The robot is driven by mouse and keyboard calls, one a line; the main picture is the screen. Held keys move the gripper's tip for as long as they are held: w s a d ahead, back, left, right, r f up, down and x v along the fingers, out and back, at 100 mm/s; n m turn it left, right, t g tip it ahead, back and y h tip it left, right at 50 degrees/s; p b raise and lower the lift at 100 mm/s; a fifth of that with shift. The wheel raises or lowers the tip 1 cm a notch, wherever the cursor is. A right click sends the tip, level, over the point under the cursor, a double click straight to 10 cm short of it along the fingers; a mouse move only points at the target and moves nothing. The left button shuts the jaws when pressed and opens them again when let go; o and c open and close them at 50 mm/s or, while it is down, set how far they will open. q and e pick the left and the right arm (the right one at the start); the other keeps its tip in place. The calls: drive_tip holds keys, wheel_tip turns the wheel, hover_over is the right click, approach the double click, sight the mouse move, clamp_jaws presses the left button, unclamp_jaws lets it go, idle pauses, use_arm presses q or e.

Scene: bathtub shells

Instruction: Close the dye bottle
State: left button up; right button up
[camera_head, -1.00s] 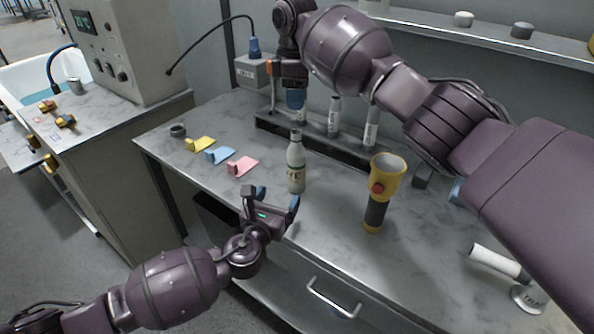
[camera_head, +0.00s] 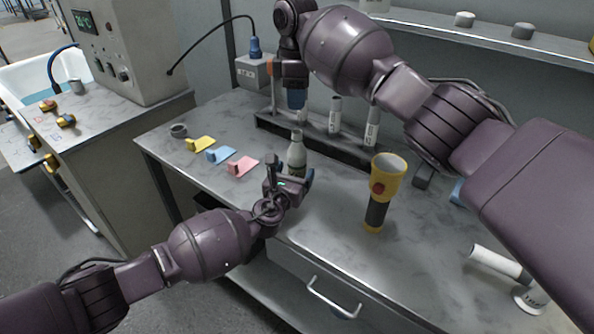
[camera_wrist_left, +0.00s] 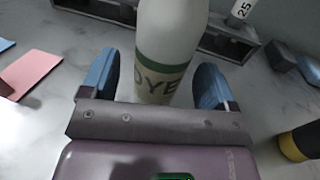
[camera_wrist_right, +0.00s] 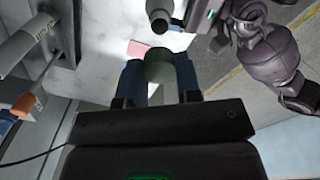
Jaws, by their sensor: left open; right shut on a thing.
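The dye bottle (camera_head: 297,153), pale with a green band and DYE lettering, stands upright on the bench. My left gripper (camera_head: 290,172) is open with its blue fingers on either side of the bottle. In the left wrist view the bottle (camera_wrist_left: 165,45) stands between the fingertips (camera_wrist_left: 156,75); I cannot tell if they touch it. My right gripper (camera_head: 297,99) hangs pointing down above and behind the bottle. In the right wrist view it (camera_wrist_right: 159,78) is shut on a round grey-green cap (camera_wrist_right: 159,65). The bottle's neck (camera_wrist_right: 160,18) shows beyond the cap, apart from it.
Yellow (camera_head: 201,144), blue (camera_head: 220,154) and pink (camera_head: 243,165) tags lie left of the bottle. A yellow-and-black flashlight (camera_head: 384,190) stands to its right. A rack (camera_head: 262,124) with white tubes is behind. A white cylinder (camera_head: 496,262) lies at the right.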

use_arm(q)
drive_tip(key=shift+x, duration=0.8)
drive_tip(key=c, duration=1.4)
drive_tip(key=shift+o, duration=0.2)
use_arm(e)
drive_tip(key=shift+f, duration=2.5)
drive_tip(key=shift+f, duration=0.9)
drive_tip(key=shift+f, duration=0.55)
